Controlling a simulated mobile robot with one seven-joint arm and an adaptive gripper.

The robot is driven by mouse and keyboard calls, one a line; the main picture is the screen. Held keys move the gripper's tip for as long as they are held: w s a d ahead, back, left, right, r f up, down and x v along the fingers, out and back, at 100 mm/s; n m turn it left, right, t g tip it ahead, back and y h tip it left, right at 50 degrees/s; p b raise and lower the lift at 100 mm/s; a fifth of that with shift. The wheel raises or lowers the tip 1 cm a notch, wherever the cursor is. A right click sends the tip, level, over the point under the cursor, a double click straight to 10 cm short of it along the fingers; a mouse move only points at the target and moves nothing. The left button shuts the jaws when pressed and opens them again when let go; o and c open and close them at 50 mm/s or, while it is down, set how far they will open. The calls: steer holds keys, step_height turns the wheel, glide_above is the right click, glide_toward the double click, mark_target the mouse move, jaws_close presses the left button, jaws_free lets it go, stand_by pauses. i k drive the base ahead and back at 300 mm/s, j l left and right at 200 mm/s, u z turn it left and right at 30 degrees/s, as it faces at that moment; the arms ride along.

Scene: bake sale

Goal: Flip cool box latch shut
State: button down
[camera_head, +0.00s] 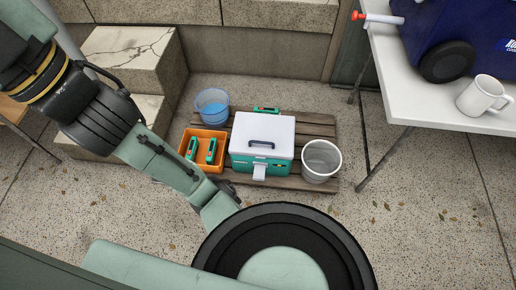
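The cool box (240,161) has a teal body and a white lid with a dark handle (262,144). It stands on a wooden slatted pallet (318,130) on the ground. The lid looks down on the body. A pale latch (259,171) shows at the middle of the front side, sticking out below the lid edge; its exact angle is too small to tell. My arm reaches in from the upper left and folds down towards the box's front left. A dark part of my gripper (228,188) shows just left of the box's front corner, mostly hidden behind my arm; its fingers cannot be made out.
An orange crate (206,132) holding green-and-orange items stands left of the box, with a blue bucket (212,109) behind it. A grey-white bucket (321,163) stands close on the right. A white table (408,101) bears a mug (480,97) and blue cooler (470,30). Front right ground is clear.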

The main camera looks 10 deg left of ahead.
mark_target(259, 172)
steer(key=j+z, duration=0.1)
steer(key=j, duration=0.3)
steer(key=k+j+z, duration=0.15)
steer(key=j, duration=0.25)
steer(key=j+z, duration=0.1)
steer(key=j, duration=0.3)
steer(key=k+j+z, duration=0.15)
steer(key=j, duration=0.25)
steer(key=k+j+z, duration=0.1)
steer(key=j, duration=0.25)
steer(key=k+j+z, duration=0.1)
steer(key=j, duration=0.25)
steer(key=j+z, duration=0.2)
steer(key=j, duration=0.25)
steer(key=k+j+z, duration=0.15)
steer(key=j, duration=0.35)
steer(key=j+z, duration=0.2)
steer(key=j, duration=0.25)
steer(key=i+l, duration=0.1)
steer(key=l, duration=0.3)
steer(key=i+l+u, duration=0.15)
steer(key=l, duration=0.65)
steer(key=i+l+u, duration=0.1)
steer(key=l, duration=0.35)
steer(key=i+j, duration=0.35)
steer(key=j+u, duration=0.05)
steer(key=j, duration=0.05)
